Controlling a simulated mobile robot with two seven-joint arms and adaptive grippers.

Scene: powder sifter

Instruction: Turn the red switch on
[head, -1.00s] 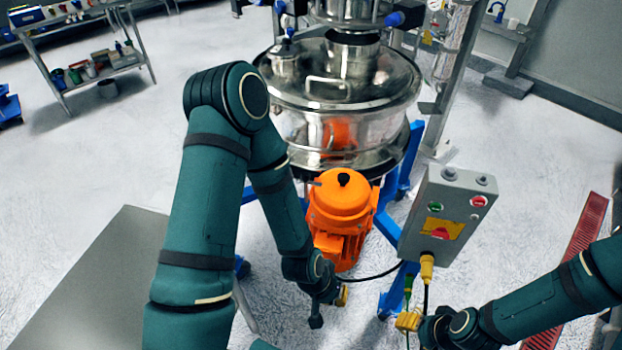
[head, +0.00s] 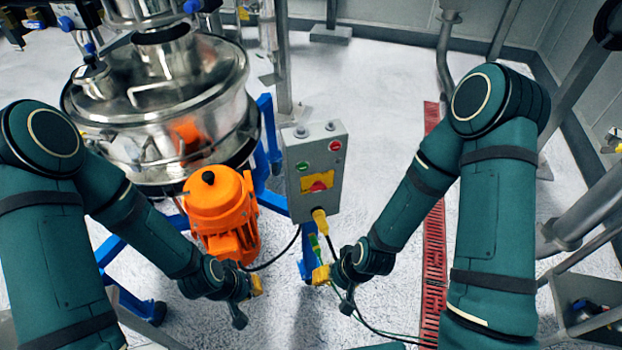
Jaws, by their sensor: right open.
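The grey control box (head: 313,170) stands upright on a post, right of the orange motor. Its yellow plate carries a red switch (head: 319,186); at this size I cannot tell its setting. Above it are a green button (head: 303,165) and a red button (head: 334,146). My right gripper (head: 334,290) is below the box, open and apart from the switch. My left gripper (head: 248,301) is below and left of the box, near the motor; its fingers look spread, with nothing seen between them.
The orange motor (head: 215,205) and steel sifter (head: 165,110) stand at left on a blue frame. A red floor grate (head: 434,230) lies at right. Pipes stand at the far right.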

